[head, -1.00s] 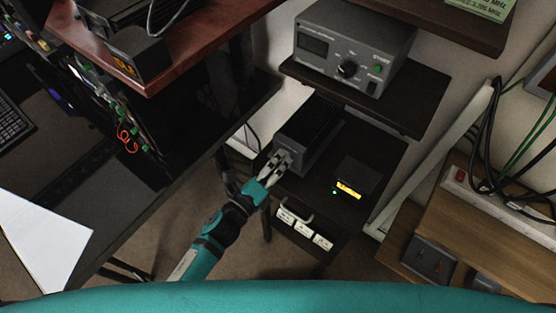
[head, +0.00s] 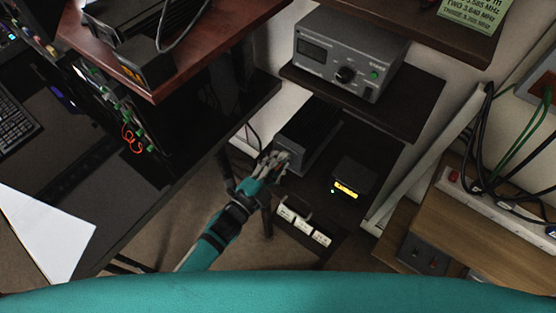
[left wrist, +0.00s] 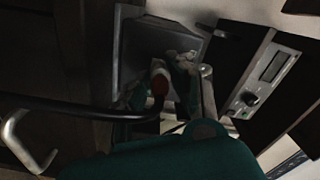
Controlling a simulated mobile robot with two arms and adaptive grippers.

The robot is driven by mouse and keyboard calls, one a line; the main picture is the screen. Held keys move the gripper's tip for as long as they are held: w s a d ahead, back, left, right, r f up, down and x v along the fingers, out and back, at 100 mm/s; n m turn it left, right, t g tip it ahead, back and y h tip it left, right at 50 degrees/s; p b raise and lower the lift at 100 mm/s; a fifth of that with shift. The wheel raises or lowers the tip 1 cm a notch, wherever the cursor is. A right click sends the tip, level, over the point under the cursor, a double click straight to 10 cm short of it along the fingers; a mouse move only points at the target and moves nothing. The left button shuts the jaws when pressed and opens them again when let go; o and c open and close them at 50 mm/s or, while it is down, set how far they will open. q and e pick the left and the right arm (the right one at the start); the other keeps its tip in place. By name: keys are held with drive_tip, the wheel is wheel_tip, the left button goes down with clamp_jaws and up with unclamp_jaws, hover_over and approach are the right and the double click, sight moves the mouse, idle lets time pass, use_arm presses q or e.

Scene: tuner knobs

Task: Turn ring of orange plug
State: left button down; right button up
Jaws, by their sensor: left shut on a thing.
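In the head view the same gripper (head: 277,162) is at the near end of the black finned box (head: 305,137) and hides the plug. My right gripper is in neither view.
A small black unit with a lit yellow display (head: 347,187) stands right of the finned box. A grey power supply (head: 350,55) sits on the shelf above. The dark desk edge is close left of my arm.

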use_arm(q)
drive_tip(key=n+p, duration=0.1)
drive_tip(key=n, duration=0.3)
drive_tip(key=shift+r+n, duration=0.15)
drive_tip(key=shift+n, duration=0.15)
drive_tip(key=n, duration=0.3)
drive_tip(key=shift+n+p, duration=0.4)
drive_tip(key=n, duration=1.1)
drive_tip(key=shift+d+n, duration=0.1)
drive_tip(key=shift+n, duration=0.3)
drive_tip(key=n+b, duration=0.1)
drive_tip(key=n, duration=0.2)
drive_tip(key=shift+n+b, duration=0.3)
drive_tip(key=n+b, duration=0.1)
drive_tip(key=n, duration=0.3)
drive_tip(key=shift+b, duration=0.35)
drive_tip(key=shift+r+n+b, duration=0.1)
drive_tip(key=shift+n+b, duration=0.55)
drive_tip(key=shift+n, duration=0.95)
